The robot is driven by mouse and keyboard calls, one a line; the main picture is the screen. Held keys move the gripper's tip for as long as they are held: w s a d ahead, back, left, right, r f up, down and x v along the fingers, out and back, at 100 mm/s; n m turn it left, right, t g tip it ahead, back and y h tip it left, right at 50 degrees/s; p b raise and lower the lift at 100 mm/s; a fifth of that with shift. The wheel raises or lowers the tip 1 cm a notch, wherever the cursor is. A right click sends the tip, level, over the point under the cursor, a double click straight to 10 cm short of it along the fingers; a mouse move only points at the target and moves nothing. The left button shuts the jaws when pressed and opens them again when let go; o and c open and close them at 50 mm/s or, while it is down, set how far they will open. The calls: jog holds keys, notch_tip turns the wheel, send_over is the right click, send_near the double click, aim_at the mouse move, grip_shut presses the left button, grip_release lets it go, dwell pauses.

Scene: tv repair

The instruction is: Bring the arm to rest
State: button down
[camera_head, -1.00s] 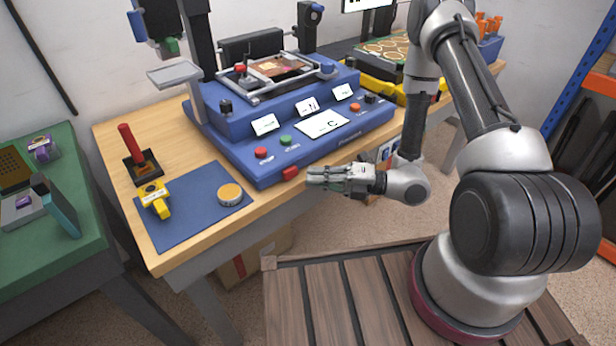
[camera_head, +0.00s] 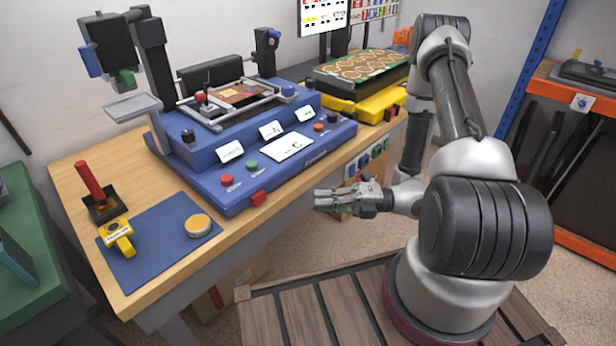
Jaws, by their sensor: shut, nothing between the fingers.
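My arm (camera_head: 480,210) stands on the right on its base. Its upper links fold down behind, and the wrist points left. My gripper (camera_head: 318,199) is shut and empty. It hangs in free air in front of the wooden bench (camera_head: 150,297), to the right of the bench's front edge and apart from it. The blue rework station (camera_head: 215,180) on the bench is to the left of and behind the gripper.
On the bench are a blue mat (camera_head: 160,245), a yellow tool (camera_head: 118,237), a round tin (camera_head: 198,226) and a red-handled tool (camera_head: 90,182). A yellow fixture with a green board (camera_head: 360,66) stands at the back. A shelf rack (camera_head: 575,85) is at the right.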

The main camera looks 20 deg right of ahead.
jog(key=s+d+n+g+h, duration=0.1)
jog(key=s+d+n+g, duration=0.1)
jog(key=s+n+g, duration=0.6)
jog(key=s+d+r+n+g+h, duration=0.2)
jog(key=s+d+r+n+h, duration=0.15)
jog(key=n, duration=0.45)
jog(key=s+d+r+n+g+h, duration=0.15)
jog(key=d+n+h, duration=0.25)
jog(key=n, duration=0.4)
jog(key=w+d+r+n+t+h, duration=0.1)
jog(key=d+r+n+t+h, duration=0.4)
jog(key=r, duration=0.4)
jog(key=w+d+r+n+t+h, duration=0.25)
jog(key=d+r+n+h, duration=0.2)
jog(key=r+n, duration=0.35)
notch_tip(320, 180, up, 7)
jog(key=s+a+n+t, duration=0.1)
jog(key=s+a+t, duration=0.1)
jog(key=t, duration=0.2)
jog(key=shift+a, duration=0.2)
